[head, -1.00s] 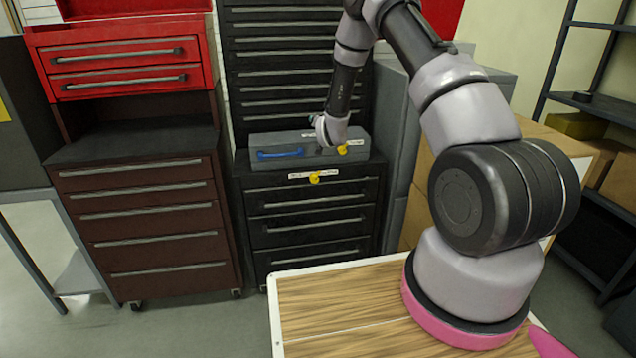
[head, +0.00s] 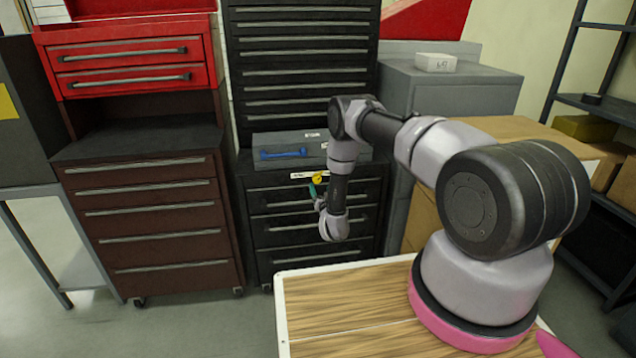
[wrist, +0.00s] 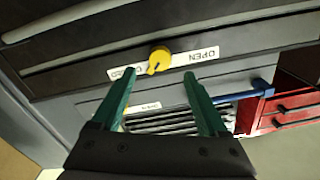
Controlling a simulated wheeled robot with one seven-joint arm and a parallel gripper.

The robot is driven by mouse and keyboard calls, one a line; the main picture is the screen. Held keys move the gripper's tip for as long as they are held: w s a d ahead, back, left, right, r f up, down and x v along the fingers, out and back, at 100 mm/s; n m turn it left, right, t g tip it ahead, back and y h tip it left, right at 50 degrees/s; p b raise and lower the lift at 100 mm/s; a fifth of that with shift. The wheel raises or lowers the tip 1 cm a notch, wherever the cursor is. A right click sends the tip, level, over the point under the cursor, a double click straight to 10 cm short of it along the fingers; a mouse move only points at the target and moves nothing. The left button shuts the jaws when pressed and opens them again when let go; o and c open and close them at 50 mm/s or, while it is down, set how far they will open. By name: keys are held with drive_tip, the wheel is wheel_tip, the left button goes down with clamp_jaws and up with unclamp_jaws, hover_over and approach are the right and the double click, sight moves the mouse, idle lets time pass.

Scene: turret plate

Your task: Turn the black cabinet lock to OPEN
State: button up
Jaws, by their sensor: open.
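The black cabinet (head: 262,205) stands in the middle of the head view. Its lock is a yellow knob (head: 318,178) on a white label strip; the knob shows larger in the wrist view (wrist: 159,60). There, OPEN is printed to its right on the label (wrist: 203,56), and the partly covered word is to its left. The knob's dark mark points down and slightly left, towards neither word clearly. My gripper (head: 313,190) has green fingers and is open and empty in front of the lock. In the wrist view the fingertips (wrist: 160,76) are spread, with the knob beyond the gap between them.
A grey box (head: 262,140) with a blue handle (head: 283,154) sits on the cabinet; my arm covers its right part. A brown drawer cabinet (head: 150,225) stands left, a grey cabinet (head: 480,90) right. Floor is clear between the brown cabinet and the wooden table (head: 330,320).

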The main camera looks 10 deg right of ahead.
sight(317, 180)
drive_tip(key=w, duration=0.6)
drive_tip(key=shift+w, duration=0.35)
clamp_jaws()
